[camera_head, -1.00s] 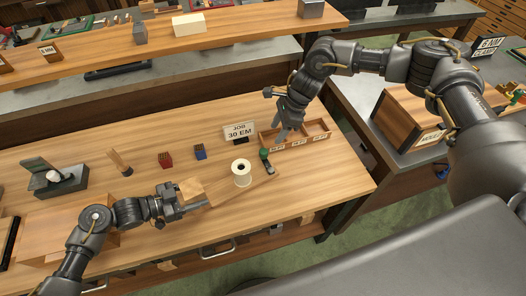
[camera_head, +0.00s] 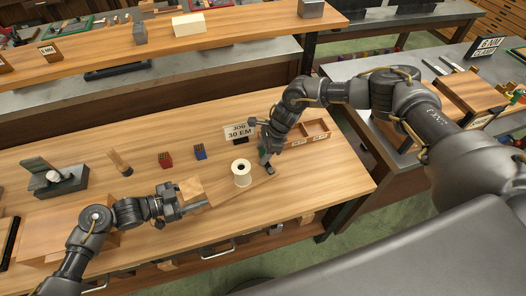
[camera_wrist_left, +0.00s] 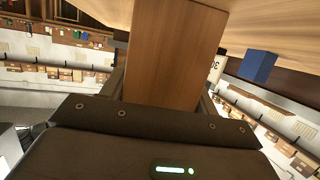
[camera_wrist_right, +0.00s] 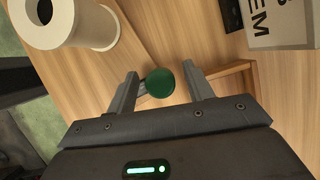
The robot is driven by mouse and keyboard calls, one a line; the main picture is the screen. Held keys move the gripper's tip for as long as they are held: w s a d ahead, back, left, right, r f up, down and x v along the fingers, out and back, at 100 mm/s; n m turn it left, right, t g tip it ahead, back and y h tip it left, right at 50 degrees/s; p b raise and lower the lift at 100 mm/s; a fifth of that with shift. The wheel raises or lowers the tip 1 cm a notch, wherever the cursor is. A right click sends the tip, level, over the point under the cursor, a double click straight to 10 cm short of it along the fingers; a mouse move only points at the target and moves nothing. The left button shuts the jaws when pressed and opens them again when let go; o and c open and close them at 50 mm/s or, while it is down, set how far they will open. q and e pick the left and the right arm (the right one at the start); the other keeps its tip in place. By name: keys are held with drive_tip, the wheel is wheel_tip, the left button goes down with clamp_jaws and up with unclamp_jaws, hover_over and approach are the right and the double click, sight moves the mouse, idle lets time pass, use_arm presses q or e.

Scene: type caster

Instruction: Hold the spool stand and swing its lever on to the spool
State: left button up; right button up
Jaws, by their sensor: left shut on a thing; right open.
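The spool stand (camera_head: 217,193) is a wooden board with a raised block (camera_head: 191,188) at its left end. A white spool (camera_head: 242,173) stands upright on it and also shows in the right wrist view (camera_wrist_right: 95,28). The lever's green knob (camera_wrist_right: 160,83) shows in the right wrist view. My left gripper (camera_head: 183,203) is shut on the stand's block end; wood fills its jaws in the left wrist view (camera_wrist_left: 170,60). My right gripper (camera_wrist_right: 160,85) is open, with the knob between its fingertips. Most of the lever is hidden.
A "JOB 30 EM" sign (camera_head: 240,133) stands behind the spool. A divided wooden tray (camera_head: 318,130) lies right of my right gripper. A red block (camera_head: 165,160) and a blue block (camera_head: 200,152) stand behind the stand. The table front right is clear.

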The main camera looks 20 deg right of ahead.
drive_tip(key=shift+f, duration=0.1)
drive_tip(key=shift+c, duration=0.4)
drive_tip(key=c, duration=0.8)
drive_tip(key=shift+a, duration=0.1)
drive_tip(key=shift+c, duration=0.2)
drive_tip(key=shift+a+n, duration=0.1)
drive_tip(key=shift+n, duration=0.2)
drive_tip(key=shift+s+a+n+g, duration=0.1)
drive_tip(key=shift+a+n+g, duration=0.35)
drive_tip(key=shift+n, duration=0.35)
drive_tip(key=n, duration=0.1)
drive_tip(key=a+n+g, duration=0.1)
drive_tip(key=shift+s+a+n, duration=0.1)
drive_tip(key=shift+s+n, duration=0.2)
drive_tip(key=shift+s+a+n+g+h, duration=0.2)
drive_tip(key=shift+s+a+n+g, duration=0.25)
drive_tip(key=shift+n, duration=0.7)
drive_tip(key=shift+s+a+n+g+h, duration=0.25)
drive_tip(key=shift+s+a+n, duration=0.2)
drive_tip(key=shift+n, duration=0.7)
